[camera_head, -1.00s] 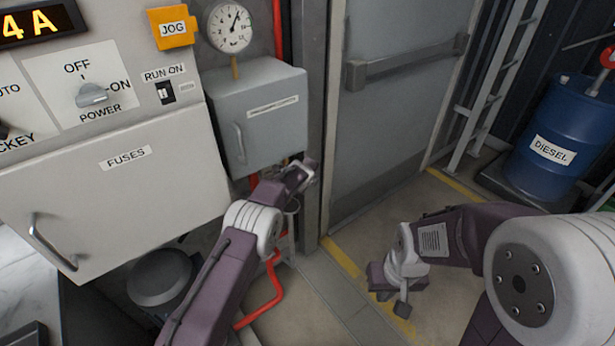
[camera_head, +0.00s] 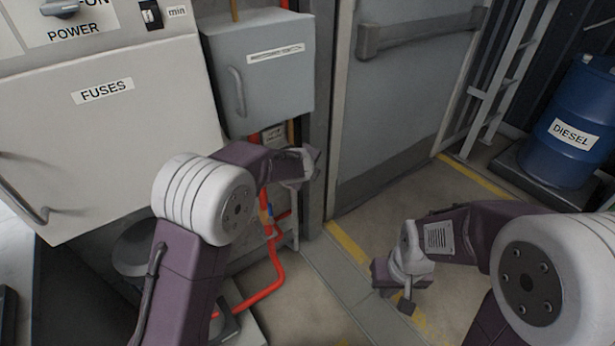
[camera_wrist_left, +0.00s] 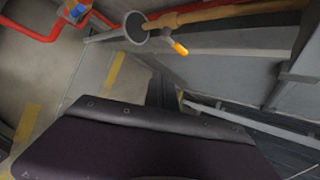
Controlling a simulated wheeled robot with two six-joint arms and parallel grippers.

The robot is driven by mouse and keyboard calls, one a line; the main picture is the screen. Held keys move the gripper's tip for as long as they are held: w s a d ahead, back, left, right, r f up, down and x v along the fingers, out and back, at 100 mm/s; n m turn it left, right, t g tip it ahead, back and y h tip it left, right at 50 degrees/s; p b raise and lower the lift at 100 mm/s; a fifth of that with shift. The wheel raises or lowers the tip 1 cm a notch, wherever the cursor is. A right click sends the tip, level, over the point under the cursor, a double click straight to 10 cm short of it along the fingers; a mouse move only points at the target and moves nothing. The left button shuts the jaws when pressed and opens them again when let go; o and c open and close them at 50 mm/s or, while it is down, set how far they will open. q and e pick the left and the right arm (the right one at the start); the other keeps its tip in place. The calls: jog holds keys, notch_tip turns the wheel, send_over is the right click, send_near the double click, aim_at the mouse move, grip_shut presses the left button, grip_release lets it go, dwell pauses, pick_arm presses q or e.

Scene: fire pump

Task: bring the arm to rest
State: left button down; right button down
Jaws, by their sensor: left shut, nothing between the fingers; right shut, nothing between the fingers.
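My left arm (camera_head: 185,260) comes in from the lower left of the head view and bends toward the grey wall box. Its gripper end (camera_head: 302,165) is in front of the door frame, below and right of that box, and holds nothing that I can see. In the left wrist view, the dark purple housing (camera_wrist_left: 150,145) of my arm fills the bottom. My right gripper (camera_head: 398,290) hangs low over the floor beside the yellow line, shut and empty. My right arm (camera_head: 530,280) reaches in from the right edge.
The white fuses cabinet (camera_head: 110,150) stands at the left. The grey box (camera_head: 265,85) with a handle hangs right of it, above red pipes (camera_head: 262,290). A grey door (camera_head: 400,110) is behind. A blue diesel drum (camera_head: 570,140) stands at the right. Floor (camera_head: 460,235) near the door is clear.

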pick_arm(q)
jog(key=shift+s, duration=0.1)
jog(key=shift+a, duration=0.15)
jog(key=s+a+f+n+g+y, duration=0.1)
jog(key=s+a+f+n+g, duration=0.1)
jog(key=s+a+n, duration=0.5)
jog(key=s+a+f+n+g+y, duration=0.2)
jog(key=s+a+f+n, duration=0.1)
jog(key=s+a+n, duration=0.35)
jog(key=s+a+f+n+g+h, duration=0.1)
jog(key=s+a+f+n+g, duration=0.1)
jog(key=s+n, duration=0.55)
jog(key=s+a+f+n+g+h, duration=0.15)
jog(key=s+n, duration=0.25)
jog(key=s, duration=0.7)
notch_tip(320, 180, up, 22)
jog(key=p, duration=2.1)
jog(key=shift+f+m+g+y+p, duration=0.25)
jog(key=shift+m+g+y+p, duration=0.1)
jog(key=shift+y, duration=0.1)
jog(key=shift+w+d, duration=0.1)
jog(key=shift+d, duration=0.05)
